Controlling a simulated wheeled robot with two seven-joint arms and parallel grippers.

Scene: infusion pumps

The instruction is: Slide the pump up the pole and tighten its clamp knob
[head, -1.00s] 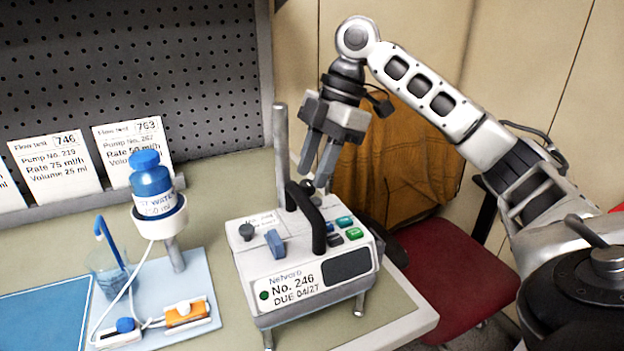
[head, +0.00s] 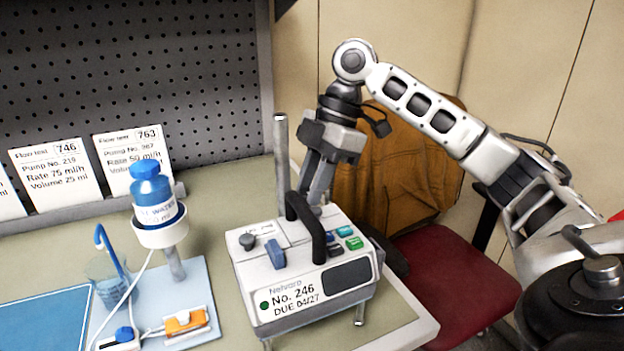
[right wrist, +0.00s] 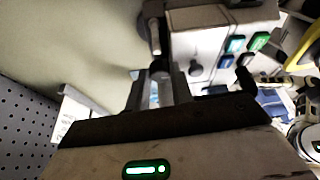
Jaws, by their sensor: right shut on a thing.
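The pump (head: 305,284) is a white box labelled No. 246, with a black carry handle (head: 318,238) on top. It sits low at the pole (head: 281,155), a grey upright behind it. The pump's top and buttons also show in the right wrist view (right wrist: 205,45). My right gripper (head: 315,200) points down behind the handle, its fingers shut around the dark clamp knob (right wrist: 160,70) at the pump's back. The fingers mostly hide the knob in the head view. My left gripper is not in view.
Left of the pump, a blue-capped water bottle (head: 150,185) stands in a holder above a light blue tray (head: 210,290) with tubing and a cup (head: 106,290). Cards (head: 135,155) lean by the pegboard. A red chair (head: 455,268) with a brown jacket stands right of the bench.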

